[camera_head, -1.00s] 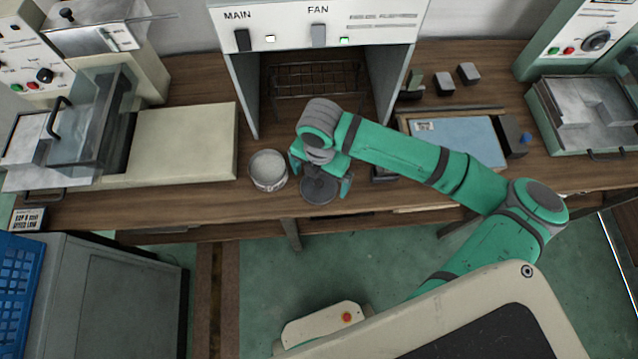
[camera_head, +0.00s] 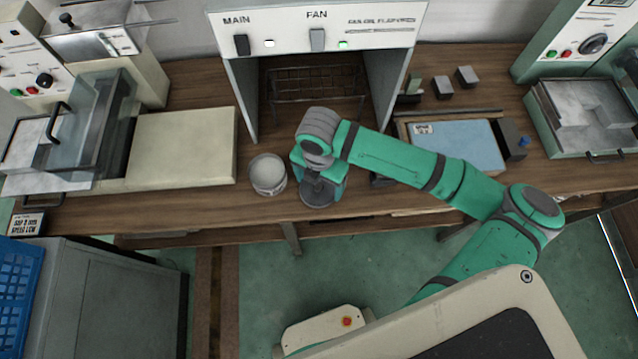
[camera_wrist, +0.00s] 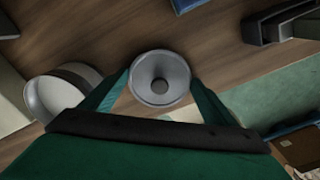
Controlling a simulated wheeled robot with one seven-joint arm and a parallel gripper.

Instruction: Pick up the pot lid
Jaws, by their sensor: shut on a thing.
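The pot lid (camera_head: 318,194) is a dark grey round disc near the front edge of the wooden bench. In the wrist view the lid (camera_wrist: 160,66) shows as a grey disc with a dark centre, between the two green fingers. My gripper (camera_head: 321,186) is over the lid, pointing down, and shut on it. In the wrist view my gripper (camera_wrist: 160,84) has one finger at each side of the lid. The lid appears at bench level; I cannot tell whether it touches the bench. A light grey round pot (camera_head: 268,174) stands just left of the lid.
A hood (camera_head: 318,28) marked MAIN and FAN stands behind, with a wire rack (camera_head: 316,82) inside. A blue panel (camera_head: 455,146) lies to the right. A cream machine (camera_head: 182,147) fills the left. The pot is close beside my left finger in the wrist view (camera_wrist: 62,92).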

